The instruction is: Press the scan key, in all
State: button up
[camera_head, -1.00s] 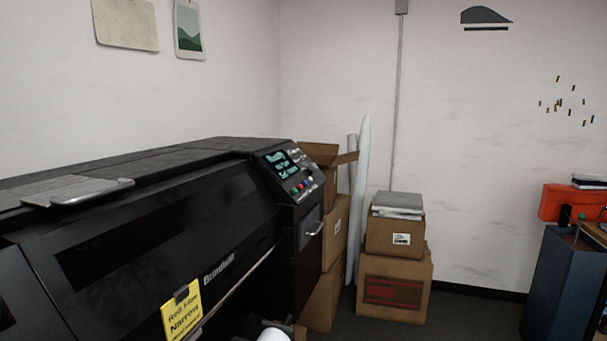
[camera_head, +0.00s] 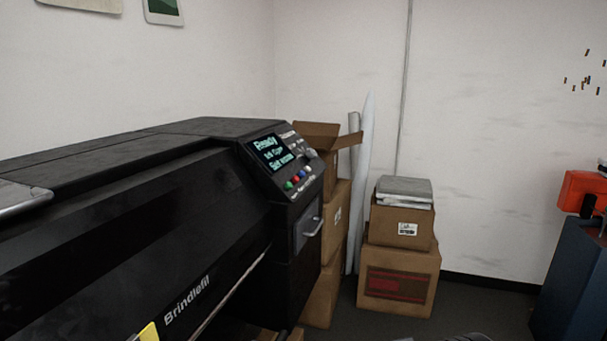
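A large black printer (camera_head: 130,245) marked "Brindlefil" fills the left and lower left of the head view. Its control panel (camera_head: 285,160) is at the printer's right end. The panel has a lit display (camera_head: 270,153) that begins with "Ready"; its lower lines are hard to read. Small labels by the buttons are too small to read, so I cannot tell which is the scan key. My gripper does not show clearly; only a dark sliver is at the bottom edge.
Stacked cardboard boxes (camera_head: 398,275) stand right of the printer, with more boxes (camera_head: 325,290) and white rolls (camera_head: 366,190) close beside it. A dark blue cabinet (camera_head: 575,280) with an orange case (camera_head: 583,190) is at far right. Dark floor (camera_head: 480,312) shows between.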

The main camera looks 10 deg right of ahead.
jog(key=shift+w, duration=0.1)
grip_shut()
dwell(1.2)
